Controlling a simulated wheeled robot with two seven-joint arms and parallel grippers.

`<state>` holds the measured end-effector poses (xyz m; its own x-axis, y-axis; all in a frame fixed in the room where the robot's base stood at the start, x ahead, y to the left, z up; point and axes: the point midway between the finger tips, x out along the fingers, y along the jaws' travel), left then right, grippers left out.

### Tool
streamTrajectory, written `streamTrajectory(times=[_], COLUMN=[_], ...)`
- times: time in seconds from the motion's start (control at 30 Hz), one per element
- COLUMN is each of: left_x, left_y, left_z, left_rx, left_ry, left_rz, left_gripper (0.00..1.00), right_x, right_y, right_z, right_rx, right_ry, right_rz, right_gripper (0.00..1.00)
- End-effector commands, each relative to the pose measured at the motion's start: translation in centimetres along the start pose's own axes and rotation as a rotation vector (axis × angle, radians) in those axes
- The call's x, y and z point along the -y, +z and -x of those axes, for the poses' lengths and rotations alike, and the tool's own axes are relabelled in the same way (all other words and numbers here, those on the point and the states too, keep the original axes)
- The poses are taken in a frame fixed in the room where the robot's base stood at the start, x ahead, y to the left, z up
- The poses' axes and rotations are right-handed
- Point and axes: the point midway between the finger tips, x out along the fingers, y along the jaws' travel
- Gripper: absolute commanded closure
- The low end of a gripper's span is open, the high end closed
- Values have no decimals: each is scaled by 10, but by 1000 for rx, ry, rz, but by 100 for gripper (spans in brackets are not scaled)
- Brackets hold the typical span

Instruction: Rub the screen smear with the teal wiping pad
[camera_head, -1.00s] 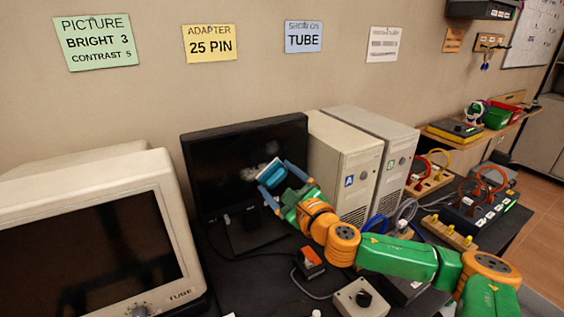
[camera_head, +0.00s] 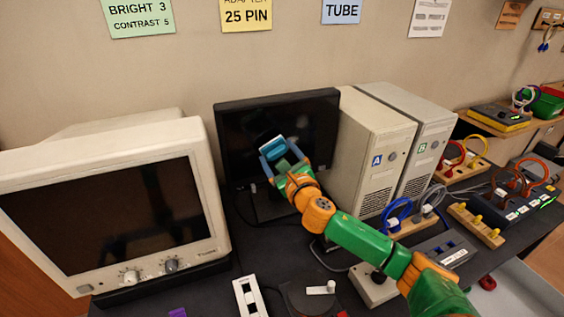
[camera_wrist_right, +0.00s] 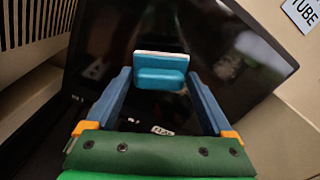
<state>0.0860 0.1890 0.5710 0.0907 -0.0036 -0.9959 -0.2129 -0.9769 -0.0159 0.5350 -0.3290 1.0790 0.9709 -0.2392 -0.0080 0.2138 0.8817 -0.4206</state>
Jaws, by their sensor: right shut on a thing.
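The flat black monitor (camera_head: 317,118) stands on the dark table against the wall. It also fills most of the right wrist view (camera_wrist_right: 225,60). My right gripper (camera_head: 276,153) is in front of its screen, shut on the teal wiping pad (camera_head: 270,143). In the right wrist view the pad (camera_wrist_right: 160,77) sits between the fingertips, its pale face edge toward the screen. I cannot tell whether it touches the glass. I cannot make out the pale smear in the head view now; the pad and gripper cover part of the screen. My left gripper is not in view.
A beige tube monitor (camera_head: 205,165) stands at left. Two beige computer towers, A (camera_head: 352,175) and B (camera_head: 432,150), stand close to the flat monitor's right. Cable boards (camera_head: 478,226) lie farther right. A grey box with a knob (camera_head: 372,285) is near the front.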

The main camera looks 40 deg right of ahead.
Motion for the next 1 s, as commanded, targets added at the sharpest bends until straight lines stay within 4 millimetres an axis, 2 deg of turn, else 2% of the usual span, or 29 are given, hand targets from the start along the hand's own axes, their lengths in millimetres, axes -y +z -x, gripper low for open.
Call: streamTrajectory(times=[0.5,1.0], left_x=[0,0], left_y=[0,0], left_z=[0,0], left_rx=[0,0], left_ry=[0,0], left_rz=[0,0], left_gripper=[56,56], right_x=[0,0], right_y=[0,0], right_z=[-1,-11], right_rx=[0,0], right_ry=[1,0], right_rz=[0,-1], right_gripper=[58,58])
